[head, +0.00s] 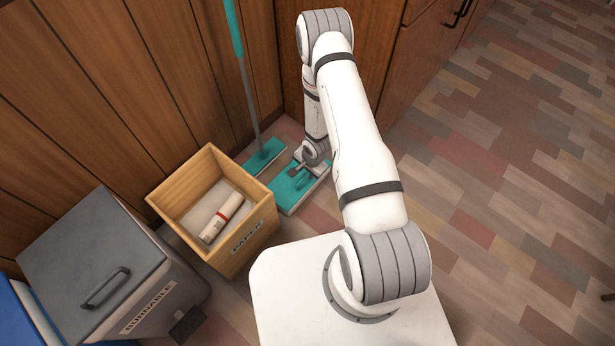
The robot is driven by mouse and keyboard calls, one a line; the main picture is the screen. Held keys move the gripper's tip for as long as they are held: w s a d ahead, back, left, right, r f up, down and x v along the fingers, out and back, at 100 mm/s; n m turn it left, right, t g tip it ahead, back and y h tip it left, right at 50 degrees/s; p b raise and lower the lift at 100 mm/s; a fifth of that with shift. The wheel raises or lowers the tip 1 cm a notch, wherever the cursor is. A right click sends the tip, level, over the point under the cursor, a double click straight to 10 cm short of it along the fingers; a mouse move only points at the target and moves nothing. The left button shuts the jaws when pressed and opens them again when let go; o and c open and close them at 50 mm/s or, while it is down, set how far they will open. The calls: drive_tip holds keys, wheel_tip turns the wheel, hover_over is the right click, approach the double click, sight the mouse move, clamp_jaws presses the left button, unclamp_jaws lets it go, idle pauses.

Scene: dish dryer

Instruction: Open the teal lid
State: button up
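A flat teal panel (292,194) with pale edges, which looks like the teal lid, lies low on the floor side just right of the mop head. It looks flat and level, not raised. My arm reaches down over it from the right, and my gripper (299,173) is over the panel. A small dark part near the fingers may be a handle or part of the gripper. I cannot tell whether the gripper touches the panel or whether its fingers are open or shut.
A teal mop (264,157) leans at the wood wall, left of the panel. A wooden paper bin (166,192) holding a white roll (222,217) stands nearer. A grey lidded burnable bin (90,255) and a blue bin (18,315) are at left. Floor at right is clear.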

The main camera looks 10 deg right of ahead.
sight(304, 177)
drive_tip(key=f, duration=0.1)
drive_tip(key=f+b, duration=0.1)
drive_tip(key=f, duration=0.2)
drive_tip(key=shift+w+a+f, duration=0.15)
drive_tip(key=shift+w+a, duration=0.1)
drive_tip(key=shift+w, duration=0.1)
drive_tip(key=shift+c, duration=0.3)
clamp_jaws()
